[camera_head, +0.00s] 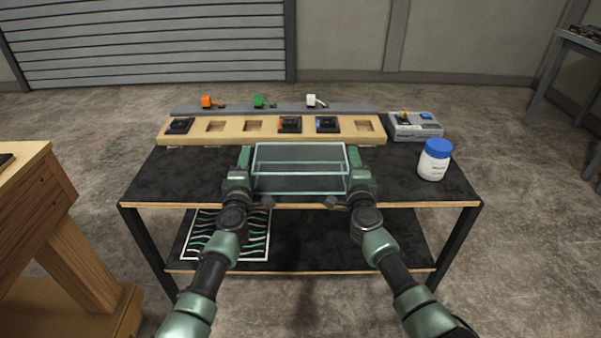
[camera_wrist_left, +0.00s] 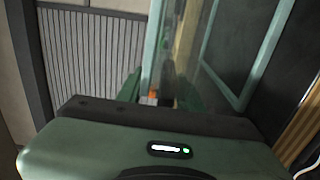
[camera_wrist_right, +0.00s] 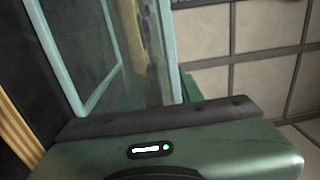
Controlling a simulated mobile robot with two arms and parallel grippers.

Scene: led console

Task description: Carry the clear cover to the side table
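The clear cover (camera_head: 300,182) is an open-looking transparent box with pale edges, between my two grippers above the front middle of the black workbench. My left gripper (camera_head: 244,160) is at its left wall and my right gripper (camera_head: 354,160) at its right wall. The fingers appear closed on these walls. The cover's wall also shows between the fingers in the left wrist view (camera_wrist_left: 153,50) and beside them in the right wrist view (camera_wrist_right: 166,50). The cover looks level; whether it touches the bench is hard to tell. A wooden side table (camera_head: 25,190) stands at the left, partly out of frame.
Behind the cover, a wooden console strip (camera_head: 215,136) holds several black modules and empty sockets. Orange (camera_head: 208,102), green (camera_head: 260,101) and white (camera_head: 312,100) pieces stand behind it. A grey device (camera_head: 414,127) and blue-lidded jar (camera_head: 434,160) are at the right. A striped panel (camera_head: 227,235) lies below.

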